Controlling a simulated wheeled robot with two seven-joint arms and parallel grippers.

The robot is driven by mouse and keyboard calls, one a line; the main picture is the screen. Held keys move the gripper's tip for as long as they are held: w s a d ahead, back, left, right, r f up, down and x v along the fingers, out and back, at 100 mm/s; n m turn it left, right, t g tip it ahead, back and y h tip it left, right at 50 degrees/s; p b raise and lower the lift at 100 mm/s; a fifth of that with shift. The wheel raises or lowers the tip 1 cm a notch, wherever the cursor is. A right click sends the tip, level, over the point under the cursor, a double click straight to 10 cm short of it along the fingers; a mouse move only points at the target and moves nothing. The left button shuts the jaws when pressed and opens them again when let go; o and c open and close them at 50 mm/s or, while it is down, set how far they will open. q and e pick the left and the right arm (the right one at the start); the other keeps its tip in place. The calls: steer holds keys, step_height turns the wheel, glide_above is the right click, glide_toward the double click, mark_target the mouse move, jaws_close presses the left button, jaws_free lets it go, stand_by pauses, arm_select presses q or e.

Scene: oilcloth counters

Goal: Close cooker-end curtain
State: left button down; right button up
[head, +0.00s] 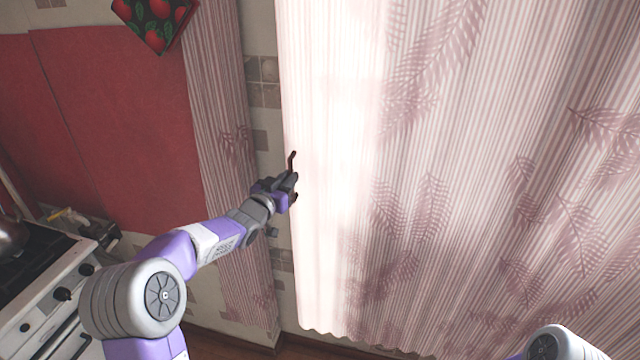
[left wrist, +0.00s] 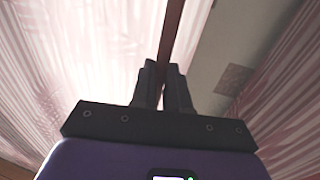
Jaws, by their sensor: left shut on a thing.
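A wide pale pink striped curtain with leaf prints (head: 450,200) fills the right of the head view, its left part brightly lit. A narrow striped curtain (head: 222,110) hangs left of it, nearer the cooker. My left gripper (head: 291,184) is at the wide curtain's left edge, shut on a thin dark red-brown strip (head: 292,160). In the left wrist view the strip (left wrist: 172,35) rises from between the fingers (left wrist: 163,85), with curtain cloth on both sides. How the strip joins the curtain cannot be told. My right gripper is out of view.
A white cooker (head: 50,290) with dark knobs and a pot stands at the left. A red panel (head: 110,110) covers the wall behind it. A strawberry-patterned cloth (head: 155,22) hangs at the top. Tiled wall (head: 263,95) shows between the curtains.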

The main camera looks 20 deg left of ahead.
arm_select(q)
steer(key=a+p, duration=0.4)
steer(key=a, duration=0.5)
steer(key=shift+a, duration=0.35)
steer(key=shift+r, duration=0.1)
steer(key=c, duration=1.1)
jaws_free()
steer(key=shift+a, duration=0.15)
steer(key=s, duration=0.2)
steer(key=s+a, duration=0.1)
steer(key=s, duration=0.4)
steer(key=shift+s+a, duration=0.15)
steer(key=shift+s, duration=0.1)
